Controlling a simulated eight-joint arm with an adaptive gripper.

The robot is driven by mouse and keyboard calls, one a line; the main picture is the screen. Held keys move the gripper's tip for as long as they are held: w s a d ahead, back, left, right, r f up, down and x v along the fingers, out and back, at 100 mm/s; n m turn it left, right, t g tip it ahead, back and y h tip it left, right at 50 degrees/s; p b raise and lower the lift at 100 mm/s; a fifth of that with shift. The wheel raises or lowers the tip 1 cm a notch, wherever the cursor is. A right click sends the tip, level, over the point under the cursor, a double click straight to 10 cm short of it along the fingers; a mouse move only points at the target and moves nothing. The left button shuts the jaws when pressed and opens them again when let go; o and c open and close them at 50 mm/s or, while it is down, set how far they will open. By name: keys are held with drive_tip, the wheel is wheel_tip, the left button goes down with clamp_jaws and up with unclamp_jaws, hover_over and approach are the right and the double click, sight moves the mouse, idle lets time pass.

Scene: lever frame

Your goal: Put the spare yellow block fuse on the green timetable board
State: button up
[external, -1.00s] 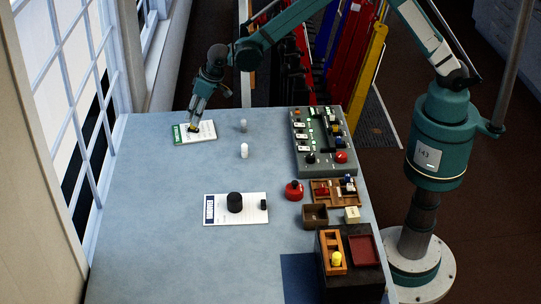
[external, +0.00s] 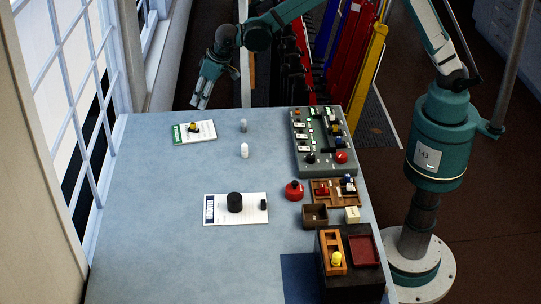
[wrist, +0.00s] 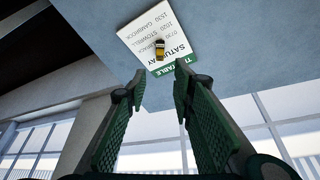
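The green timetable board (external: 207,134) is a white card with a green header strip, lying at the far left of the table. It also shows in the wrist view (wrist: 145,33), reading "Saturday". A yellow block fuse with dark parts (external: 193,126) rests on the board; it also shows in the wrist view (wrist: 160,50). My gripper (external: 198,106) is raised above the table's far edge, near the board and apart from the fuse. In the wrist view its green fingers (wrist: 158,92) are apart with nothing between them.
Two small cylinders (external: 244,150) stand mid-table. A control panel (external: 322,142), a red button (external: 294,190), small trays (external: 315,216) and a dark box with a yellow piece (external: 337,259) line the right side. The left table area is clear.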

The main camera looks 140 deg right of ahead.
idle(0.8)
drive_tip(key=s+a+r+n+t, duration=0.15)
drive_tip(key=a+r, duration=0.45)
drive_tip(key=a, duration=0.7)
drive_tip(key=s+a+r+n+y, duration=0.1)
drive_tip(key=a+r+n, duration=0.35)
drive_tip(key=a, duration=0.95)
drive_tip(key=s+a+r+t, duration=0.1)
drive_tip(key=s+a+r, duration=0.1)
drive_tip(key=a+r, duration=0.8)
drive_tip(key=s+a+f+n+t, duration=0.1)
drive_tip(key=s+a, duration=0.3)
drive_tip(key=a, duration=0.3)
drive_tip(key=s+a+n+y, duration=0.1)
drive_tip(key=s+a, duration=0.2)
drive_tip(key=a, duration=0.3)
drive_tip(key=s+a+f+n+t, duration=0.1)
drive_tip(key=s+a+n, duration=0.1)
drive_tip(key=s+a, duration=0.35)
drive_tip(key=s+a+f+n+y, duration=0.1)
drive_tip(key=s+a+f, duration=0.1)
drive_tip(key=s+a, duration=0.3)
drive_tip(key=s+a+f+n+y, duration=0.1)
drive_tip(key=s+a+f+n, duration=0.1)
drive_tip(key=s+a, duration=0.4)
drive_tip(key=a+f+t, duration=0.1)
drive_tip(key=a, duration=0.2)
drive_tip(key=shift+s+f, duration=0.2)
drive_tip(key=shift+f, duration=0.05)
